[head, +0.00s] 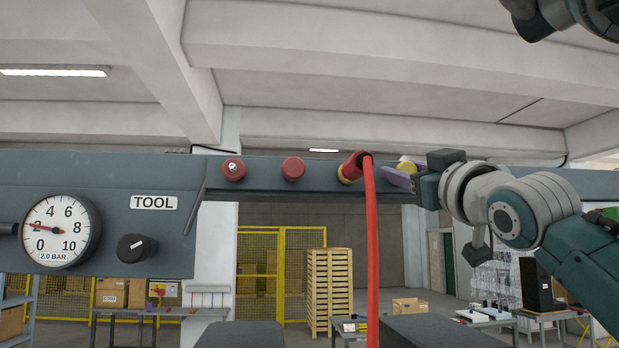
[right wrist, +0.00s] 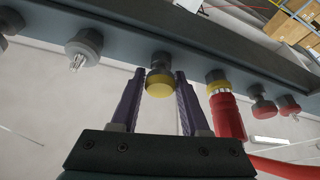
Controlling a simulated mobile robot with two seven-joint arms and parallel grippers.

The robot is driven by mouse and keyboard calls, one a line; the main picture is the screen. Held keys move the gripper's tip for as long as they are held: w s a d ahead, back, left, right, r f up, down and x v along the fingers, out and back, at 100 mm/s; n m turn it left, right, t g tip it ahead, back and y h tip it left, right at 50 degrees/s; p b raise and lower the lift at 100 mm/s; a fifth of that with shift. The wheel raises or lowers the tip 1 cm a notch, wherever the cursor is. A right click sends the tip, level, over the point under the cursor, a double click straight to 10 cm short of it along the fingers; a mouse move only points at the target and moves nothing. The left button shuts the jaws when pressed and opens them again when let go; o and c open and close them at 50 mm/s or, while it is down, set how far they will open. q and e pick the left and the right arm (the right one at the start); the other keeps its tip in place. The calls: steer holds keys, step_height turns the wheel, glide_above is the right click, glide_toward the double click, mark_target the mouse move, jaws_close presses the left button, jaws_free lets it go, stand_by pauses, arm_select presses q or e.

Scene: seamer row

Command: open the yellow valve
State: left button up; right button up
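The yellow valve (head: 405,166) is a round yellow knob on the grey overhead beam, right of the red hose in the head view. It also shows in the right wrist view as a yellow cap (right wrist: 160,86) on a dark stem. My right gripper (head: 396,174) is at the valve, its purple fingers partly hiding it. In the right wrist view its fingers (right wrist: 160,73) stand on either side of the knob, with small gaps visible; contact cannot be made out. My left gripper is not in view.
A red hose (head: 370,240) hangs from a red-and-yellow coupling (head: 352,167) close left of the gripper. Red knobs (head: 293,168) sit further left on the beam. A pressure gauge (head: 60,230) and black dial (head: 136,247) are on the left panel.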

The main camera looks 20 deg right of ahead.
jaws_close()
